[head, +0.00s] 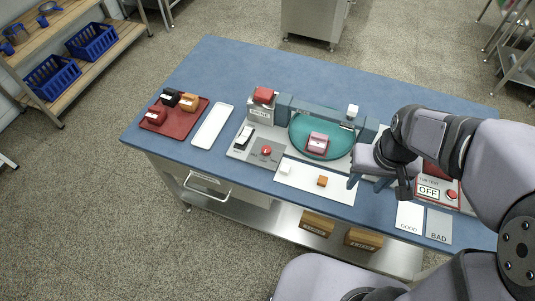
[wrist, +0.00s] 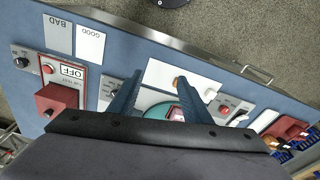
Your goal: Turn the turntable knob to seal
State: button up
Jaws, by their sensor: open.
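The teal turntable (head: 305,131) is a round disc near the back middle of the bench, with a pink block (head: 317,143) on it. The teal disc (wrist: 157,111) also shows between my fingers in the wrist view, partly hidden by my gripper. Small dark knobs sit on grey panels: one at the far left of the wrist view (wrist: 21,62) and one beside my left finger (wrist: 112,93). Their labels are too small to read, so I cannot tell which is the turntable knob. My gripper (head: 368,183) is open and empty above the bench, right of the turntable; its fingers also show in the wrist view (wrist: 159,77).
A red box with an OFF sign (head: 429,191) stands at the right, partly behind my arm. GOOD (head: 408,217) and BAD (head: 439,226) cards lie at the front right. A white mat (head: 300,176) holds small blocks. A red tray (head: 183,122) and white tray (head: 212,126) lie left.

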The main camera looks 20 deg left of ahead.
jog(key=w+a+f+n+t+y+b, duration=0.1)
jog(key=w+a+f+n+b, duration=0.1)
jog(key=w+a+f+b, duration=0.3)
jog(key=w+a+f+n+b, duration=0.1)
jog(key=w+a+f+b, duration=0.1)
jog(key=a, duration=0.5)
jog(key=n+t+y+b, duration=0.1)
jog(key=n+y+b, duration=0.1)
jog(key=n+b, duration=0.35)
send_near(266, 149)
jog(key=m+b, duration=0.2)
jog(key=shift+p+x, duration=0.65)
jog(key=shift+x, duration=3.3)
jog(key=c, duration=1)
